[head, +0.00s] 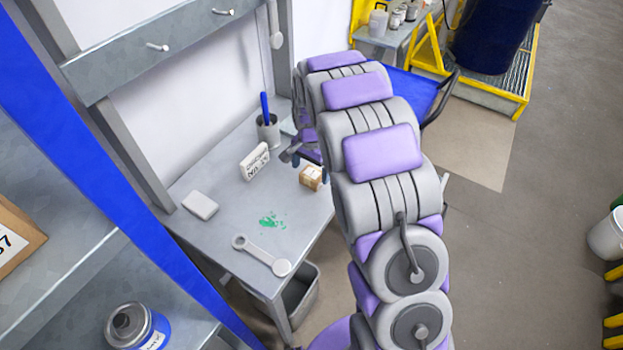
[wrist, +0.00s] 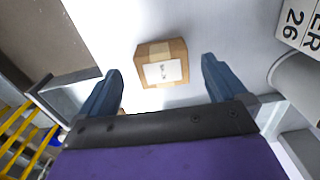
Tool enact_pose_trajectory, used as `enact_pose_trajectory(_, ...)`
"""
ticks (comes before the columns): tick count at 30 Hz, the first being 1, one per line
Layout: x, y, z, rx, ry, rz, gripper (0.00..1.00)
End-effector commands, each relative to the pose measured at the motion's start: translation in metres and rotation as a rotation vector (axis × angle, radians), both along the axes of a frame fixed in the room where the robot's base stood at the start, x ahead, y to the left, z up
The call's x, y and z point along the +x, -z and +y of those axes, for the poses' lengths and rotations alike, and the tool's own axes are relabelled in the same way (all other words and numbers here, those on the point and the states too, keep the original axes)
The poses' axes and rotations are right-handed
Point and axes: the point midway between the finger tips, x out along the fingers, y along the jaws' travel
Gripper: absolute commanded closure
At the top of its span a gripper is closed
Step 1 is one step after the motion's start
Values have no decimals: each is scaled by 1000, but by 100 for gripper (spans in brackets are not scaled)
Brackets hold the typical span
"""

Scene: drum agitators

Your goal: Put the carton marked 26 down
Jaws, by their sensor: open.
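A small brown carton (head: 311,178) with a white label sits on the grey bench top (head: 225,235), near its right edge. In the wrist view the carton (wrist: 161,55) lies ahead of and between my two blue fingers, with clear gaps on both sides. Its label is too small to read. My gripper (wrist: 160,68) is open and empty. In the head view my gripper (head: 303,157) is just behind the carton, partly hidden by my arm. A white block sign (head: 254,161) stands left of the carton; in the wrist view the sign (wrist: 296,28) shows "ER 26".
A grey cup (head: 268,132) with a blue-handled tool stands behind the sign. A white block (head: 200,205), a green stain (head: 271,220) and a wrench (head: 261,255) are on the bench. A grey bin (head: 300,292) stands below. A shelf with a blue-banded can (head: 135,328) is at left.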

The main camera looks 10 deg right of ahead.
Motion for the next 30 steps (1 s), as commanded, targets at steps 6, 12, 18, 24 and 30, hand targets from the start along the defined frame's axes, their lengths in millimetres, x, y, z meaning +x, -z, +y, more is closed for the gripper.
enact_pose_trajectory(6,4,35,0,-3,-1,7,1)
enact_pose_trajectory(12,4,46,1,-5,-1,4,1)
enact_pose_trajectory(18,5,45,0,-3,0,3,6)
enact_pose_trajectory(24,5,45,-2,-1,0,3,25)
enact_pose_trajectory(30,5,45,0,-3,0,3,44)
